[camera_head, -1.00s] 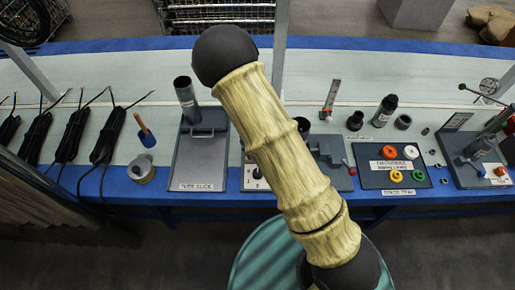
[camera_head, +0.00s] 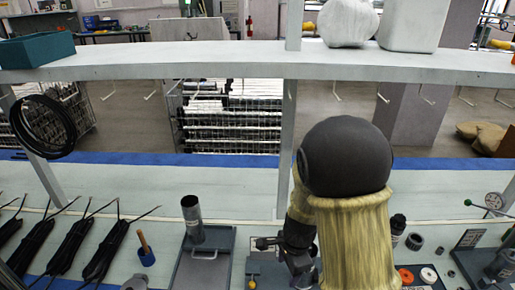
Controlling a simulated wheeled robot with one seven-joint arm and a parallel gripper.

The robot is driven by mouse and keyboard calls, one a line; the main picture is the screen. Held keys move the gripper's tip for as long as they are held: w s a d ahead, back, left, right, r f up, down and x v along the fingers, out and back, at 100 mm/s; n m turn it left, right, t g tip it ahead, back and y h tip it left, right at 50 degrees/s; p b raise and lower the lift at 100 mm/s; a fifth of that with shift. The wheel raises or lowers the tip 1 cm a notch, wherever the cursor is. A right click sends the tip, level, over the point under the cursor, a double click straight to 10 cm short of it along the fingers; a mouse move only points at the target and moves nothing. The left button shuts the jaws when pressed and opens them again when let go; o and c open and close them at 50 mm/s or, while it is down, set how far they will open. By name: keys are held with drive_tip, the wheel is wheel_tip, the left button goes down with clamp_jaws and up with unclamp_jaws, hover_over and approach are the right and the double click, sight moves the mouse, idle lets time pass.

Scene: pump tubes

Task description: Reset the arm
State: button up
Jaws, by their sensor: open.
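My arm stands up at the right of centre, with its dark rounded joint high in the view and a pale, wood-like link below it. Behind it, a second pale link leads down to my gripper (camera_head: 283,252), dark and small over the workbench (camera_head: 160,208). It is open, and I see nothing held in it. Its fingertips are hard to make out against the dark fixtures, and my arm hides part of it.
A grey tray (camera_head: 203,265) with an upright dark tube (camera_head: 193,218) stands left of my gripper. Black cable bundles (camera_head: 100,250) lie at the left. A shelf (camera_head: 240,62) crosses above the bench on posts (camera_head: 287,140). Caps and fittings lie at the right.

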drive_tip(key=s+d+r+n+t, duration=0.1)
drive_tip(key=s+d+r+n, duration=0.2)
drive_tip(key=n, duration=0.4)
drive_tip(key=s+d+r+n+t+h, duration=0.1)
drive_tip(key=s+d+r+n, duration=0.2)
drive_tip(key=r+n, duration=0.3)
drive_tip(key=shift+s+d+n, duration=0.4)
drive_tip(key=shift+s+n, duration=0.2)
drive_tip(key=shift+s, duration=0.1)
